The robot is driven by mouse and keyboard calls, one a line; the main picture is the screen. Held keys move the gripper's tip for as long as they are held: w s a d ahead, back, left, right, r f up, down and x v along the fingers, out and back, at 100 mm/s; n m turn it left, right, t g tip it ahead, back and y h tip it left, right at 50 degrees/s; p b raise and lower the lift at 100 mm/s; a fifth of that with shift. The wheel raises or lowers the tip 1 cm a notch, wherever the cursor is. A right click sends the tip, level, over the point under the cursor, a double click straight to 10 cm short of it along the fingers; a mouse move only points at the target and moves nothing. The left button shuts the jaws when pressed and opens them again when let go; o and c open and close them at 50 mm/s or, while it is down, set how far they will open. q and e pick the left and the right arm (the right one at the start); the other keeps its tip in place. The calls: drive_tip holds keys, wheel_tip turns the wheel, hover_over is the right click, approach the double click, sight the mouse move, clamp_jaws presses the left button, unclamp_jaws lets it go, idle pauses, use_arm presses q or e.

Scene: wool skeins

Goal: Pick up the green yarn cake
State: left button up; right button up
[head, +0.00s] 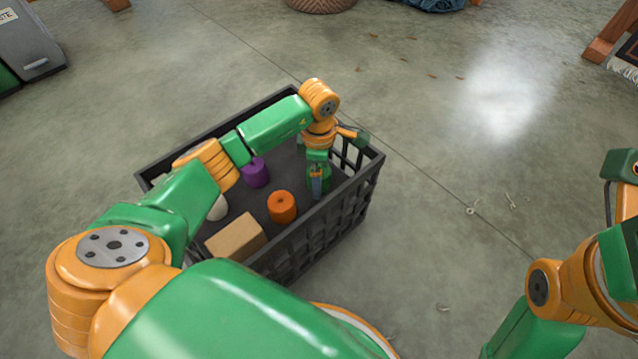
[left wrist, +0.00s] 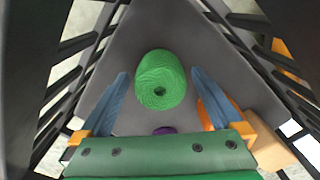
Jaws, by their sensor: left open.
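The green yarn cake (left wrist: 160,80) lies on the floor of the dark crate, near a corner, in the left wrist view. Its wound end with a small centre hole faces the camera. In the head view the green cake (head: 325,174) is mostly hidden by my left gripper (head: 317,187). My left gripper reaches down into the crate's right end. In the left wrist view its two blue-grey fingers are apart, one on each side of the cake, with visible gaps. I cannot tell how far down beside it they reach. My right gripper is outside the picture; only its arm shows at the right.
The dark crate (head: 318,226) has slatted walls close around my gripper. Inside are an orange cake (head: 282,207), a purple cake (head: 256,173), a whitish one (head: 218,208) and a tan box (head: 236,238). Concrete floor to the right is mostly clear.

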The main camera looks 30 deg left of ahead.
use_arm(q)
drive_tip(key=shift+f, duration=0.85)
drive_tip(key=shift+r, duration=0.1)
drive_tip(key=c, duration=1.4)
